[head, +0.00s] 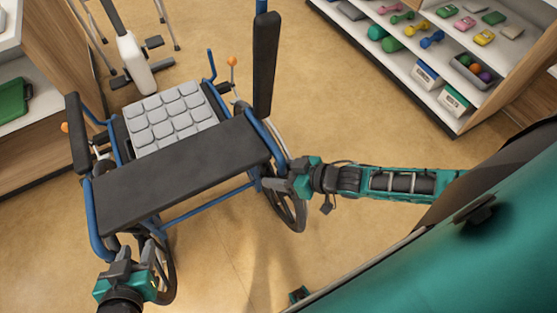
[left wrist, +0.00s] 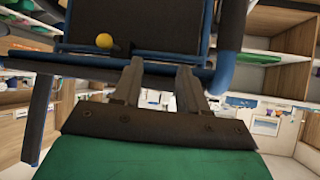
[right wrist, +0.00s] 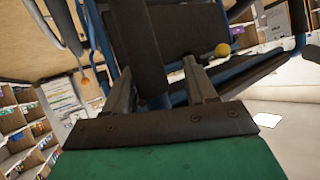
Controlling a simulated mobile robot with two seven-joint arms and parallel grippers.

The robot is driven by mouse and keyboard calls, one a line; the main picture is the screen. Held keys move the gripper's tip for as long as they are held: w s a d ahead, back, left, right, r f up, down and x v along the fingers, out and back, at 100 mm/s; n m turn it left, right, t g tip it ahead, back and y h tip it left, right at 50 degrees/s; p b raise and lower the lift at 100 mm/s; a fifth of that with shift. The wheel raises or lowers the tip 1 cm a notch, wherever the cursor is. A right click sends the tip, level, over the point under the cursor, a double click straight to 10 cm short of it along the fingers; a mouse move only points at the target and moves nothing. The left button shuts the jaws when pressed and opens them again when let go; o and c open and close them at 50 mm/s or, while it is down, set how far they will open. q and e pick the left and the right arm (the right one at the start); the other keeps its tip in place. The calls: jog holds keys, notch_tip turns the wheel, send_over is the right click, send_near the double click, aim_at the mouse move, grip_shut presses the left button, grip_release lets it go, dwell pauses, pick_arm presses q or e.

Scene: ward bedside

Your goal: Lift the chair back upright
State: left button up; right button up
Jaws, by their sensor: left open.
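The chair is a blue-framed wheelchair with a dark back panel (head: 185,175) nearest me and a pale grey padded cushion (head: 170,115) beyond it. How far it leans is hard to tell. Its dark arm pads stand at left (head: 77,133) and right (head: 265,65). My left gripper (head: 137,262) is open by the frame's near left corner; its wrist view shows the blue tube (left wrist: 165,65) beyond the fingers. My right gripper (head: 275,182) is beside the frame's right side, its fingers apart in the right wrist view (right wrist: 160,75). Contact with the frame is unclear in both.
A white shelf (head: 415,60) with dumbbells and boxes stands at the upper right. A wooden cabinet (head: 50,135) is at the left. A metal-legged stand with a white part (head: 133,60) is behind the chair. The floor (head: 350,110) between chair and shelf is clear.

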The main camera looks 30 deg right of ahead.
jog(key=shift+a, duration=0.1)
dwell(0.6)
jog(key=shift+s+d+r, duration=0.25)
jog(key=shift+s+r, duration=0.05)
jog(key=p+v, duration=0.1)
jog(key=v, duration=1.1)
jog(key=shift+d+f, duration=0.15)
jog(key=w+a+m+t+h, duration=0.1)
jog(key=w+a+m+h, duration=0.2)
jog(key=a+h, duration=0.2)
jog(key=shift+a+r+h, duration=0.3)
jog(key=shift+a+r, duration=0.05)
jog(key=shift+a, duration=0.5)
jog(key=shift+f, duration=0.1)
